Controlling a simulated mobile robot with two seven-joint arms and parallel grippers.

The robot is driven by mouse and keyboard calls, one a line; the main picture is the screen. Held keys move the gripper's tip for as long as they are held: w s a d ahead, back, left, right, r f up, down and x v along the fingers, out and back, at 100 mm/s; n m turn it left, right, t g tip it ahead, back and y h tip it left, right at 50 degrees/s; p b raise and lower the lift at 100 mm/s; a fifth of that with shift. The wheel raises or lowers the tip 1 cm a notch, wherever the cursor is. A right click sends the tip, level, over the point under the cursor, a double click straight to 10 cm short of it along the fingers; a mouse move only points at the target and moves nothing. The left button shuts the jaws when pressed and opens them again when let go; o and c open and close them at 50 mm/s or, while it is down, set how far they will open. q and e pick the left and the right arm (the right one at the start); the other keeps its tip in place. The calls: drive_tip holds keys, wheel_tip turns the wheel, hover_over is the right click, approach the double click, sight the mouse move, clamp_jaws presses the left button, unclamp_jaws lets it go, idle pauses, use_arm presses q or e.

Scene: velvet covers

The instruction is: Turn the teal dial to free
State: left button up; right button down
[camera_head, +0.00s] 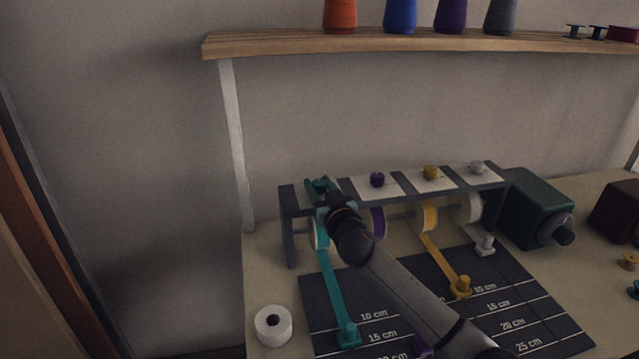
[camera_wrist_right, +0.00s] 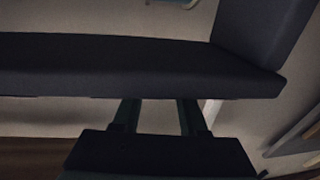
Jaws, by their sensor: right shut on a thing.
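The teal dial (camera_head: 318,184) is at the left end of the dark rack's top (camera_head: 400,193). My right gripper (camera_head: 328,196) is at the dial, shut on it; its hand covers part of the dial and the panel marks around it, so I cannot read the dial's setting. In the right wrist view the fingers (camera_wrist_right: 157,117) pass behind a dark bar and the dial is hidden. A teal ribbon (camera_head: 331,285) runs from its spool under the rack to a teal clip (camera_head: 348,335) on the dark measuring mat (camera_head: 395,290). My left gripper is not in view.
Purple (camera_head: 377,180), yellow (camera_head: 431,173) and grey (camera_head: 477,167) dials stand to the right on white panels. A white roll (camera_head: 273,325) sits at the table's left. A green box (camera_head: 540,208) stands right of the rack. A wooden shelf (camera_head: 420,44) holds thread cones above.

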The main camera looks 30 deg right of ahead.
drive_tip(key=shift+y, duration=0.4)
drive_tip(key=shift+c, duration=2.2)
unclamp_jaws()
drive_tip(key=shift+s, duration=0.1)
drive_tip(key=s+a, duration=0.1)
drive_tip(key=s, duration=1.1)
drive_tip(key=shift+s+a, duration=0.15)
